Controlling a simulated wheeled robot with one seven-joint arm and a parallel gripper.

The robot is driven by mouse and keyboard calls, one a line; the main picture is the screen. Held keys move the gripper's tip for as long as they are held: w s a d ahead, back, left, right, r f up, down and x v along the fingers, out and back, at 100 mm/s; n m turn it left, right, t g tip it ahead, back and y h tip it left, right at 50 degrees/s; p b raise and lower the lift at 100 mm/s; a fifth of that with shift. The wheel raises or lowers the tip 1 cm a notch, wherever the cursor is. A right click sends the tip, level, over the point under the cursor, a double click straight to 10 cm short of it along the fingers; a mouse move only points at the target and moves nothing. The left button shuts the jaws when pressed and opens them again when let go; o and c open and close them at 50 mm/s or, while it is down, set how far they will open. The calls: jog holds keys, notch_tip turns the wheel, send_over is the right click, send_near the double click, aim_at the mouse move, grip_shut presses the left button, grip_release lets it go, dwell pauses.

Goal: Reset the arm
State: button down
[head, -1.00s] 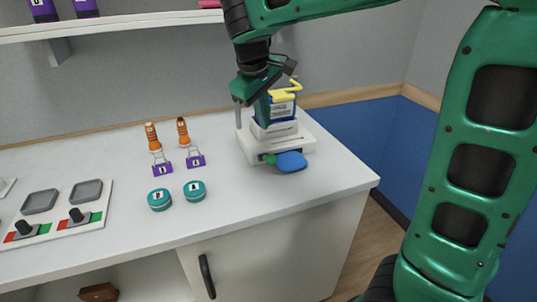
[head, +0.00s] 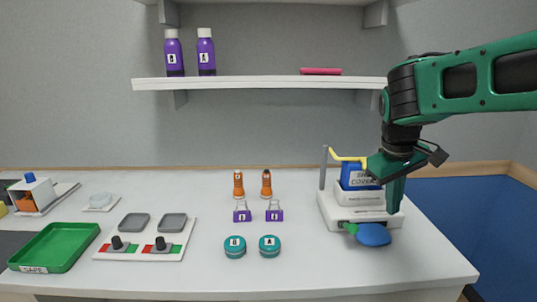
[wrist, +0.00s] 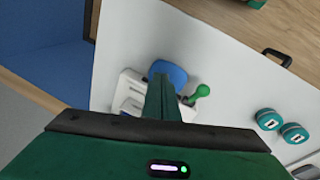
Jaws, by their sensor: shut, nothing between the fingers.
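My green gripper (head: 396,190) is shut and empty. In the head view it hangs with its fingers pointing down, in front of the right part of a white device with a blue labelled box and a yellow bar. In the wrist view my shut fingers (wrist: 163,98) show over the white device (wrist: 128,98). The device (head: 340,214) also shows in the head view, with a blue paddle-shaped piece (head: 374,235) and a green knob at its front. I cannot tell whether the fingers touch the device.
Two teal round tins (head: 235,247), two purple-labelled flasks (head: 242,213) and two orange bottles (head: 239,184) stand left of the device. A switch panel (head: 140,252) and a green tray (head: 52,247) lie further left. A shelf (head: 260,84) holds purple bottles above. The front right counter is clear.

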jog(key=s+d+f+m+y, duration=0.1)
jog(key=s+d+f+m, duration=0.2)
jog(key=s, duration=0.5)
jog(key=s+d+f+m+g, duration=0.1)
jog(key=s+d+f+m, duration=0.1)
jog(key=s, duration=0.7)
jog(key=s+d+f+m+y, duration=0.1)
jog(key=s+d+f+m, duration=0.2)
jog(key=s, duration=0.5)
jog(key=shift+s+d+f+m+g+y, duration=0.15)
jog(key=shift+d+f+m+g+y, duration=0.2)
jog(key=shift+d+m, duration=0.3)
jog(key=shift+a, duration=0.1)
jog(key=shift+w+f, duration=0.25)
jog(key=shift+w, duration=0.35)
